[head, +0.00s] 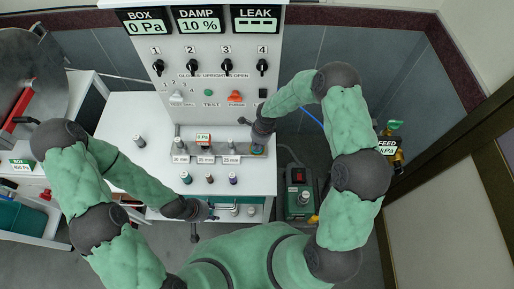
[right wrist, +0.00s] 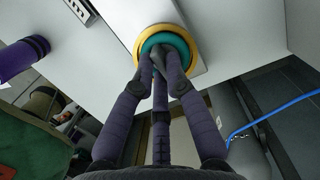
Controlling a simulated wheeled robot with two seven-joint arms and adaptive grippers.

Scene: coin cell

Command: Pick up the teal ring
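The teal ring (right wrist: 176,41) shows in the right wrist view, set inside a wider yellow ring on a pale block. In the head view the ring (head: 257,152) is a small teal patch at the right end of the grey strip, partly hidden by my right gripper (head: 259,145). In the right wrist view the fingers of my right gripper (right wrist: 154,66) come together over the middle of the ring, overlapping its near side. Whether they touch it or reach inside it, I cannot tell. My left gripper (head: 204,210) is at the bench's front edge, away from the ring; its fingers are unclear.
The white bench (head: 130,165) carries the grey strip with size labels. The panel (head: 205,65) with knobs rises behind. A dark green machine (head: 299,190) stands on the floor at the right.

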